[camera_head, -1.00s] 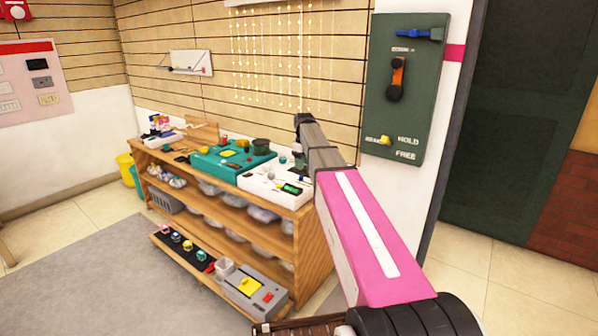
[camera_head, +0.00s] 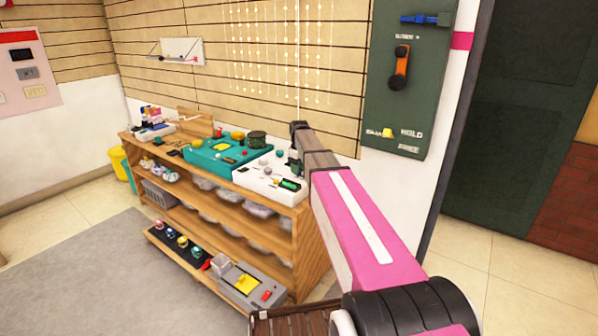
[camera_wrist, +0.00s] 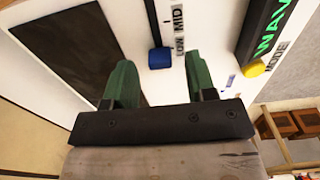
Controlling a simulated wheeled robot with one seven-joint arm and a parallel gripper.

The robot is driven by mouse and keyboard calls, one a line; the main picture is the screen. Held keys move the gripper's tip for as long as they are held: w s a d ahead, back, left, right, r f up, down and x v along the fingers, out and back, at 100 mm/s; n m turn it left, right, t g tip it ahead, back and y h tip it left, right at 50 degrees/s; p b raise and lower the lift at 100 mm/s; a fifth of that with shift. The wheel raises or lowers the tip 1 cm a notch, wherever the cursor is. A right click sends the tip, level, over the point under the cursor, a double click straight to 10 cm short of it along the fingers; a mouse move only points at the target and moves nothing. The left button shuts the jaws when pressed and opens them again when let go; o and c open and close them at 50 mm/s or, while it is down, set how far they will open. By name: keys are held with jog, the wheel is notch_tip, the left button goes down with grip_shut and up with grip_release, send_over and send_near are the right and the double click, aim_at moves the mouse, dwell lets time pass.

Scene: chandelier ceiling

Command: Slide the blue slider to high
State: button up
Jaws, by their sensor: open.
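The blue slider (camera_wrist: 159,58) sits at the near end of a dark track on a white panel, beside the LOW label (camera_wrist: 180,46); the MID label (camera_wrist: 178,14) is farther along. No high label shows. My gripper (camera_wrist: 160,75) is open, its two green fingers apart on either side of the slider's line, with the slider just beyond and between them. I cannot tell whether a finger touches it. In the head view the white panel (camera_head: 262,178) lies on the shelf's right end, and my gripper (camera_head: 297,150) is at its right side, mostly hidden by my arm.
A black bar with green lettering (camera_wrist: 268,30) and a yellow knob (camera_wrist: 254,68) are right of the slider. A dark plate (camera_wrist: 70,48) lies to its left. A teal panel (camera_head: 205,164) sits left on the wooden shelf (camera_head: 304,250). A green board (camera_head: 412,110) hangs at right.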

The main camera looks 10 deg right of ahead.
jog(key=shift+f, duration=0.8)
grip_shut()
jog(key=shift+s+d, duration=2.25)
jog(key=shift+s, duration=0.05)
grip_release()
jog(key=shift+r, duration=0.1)
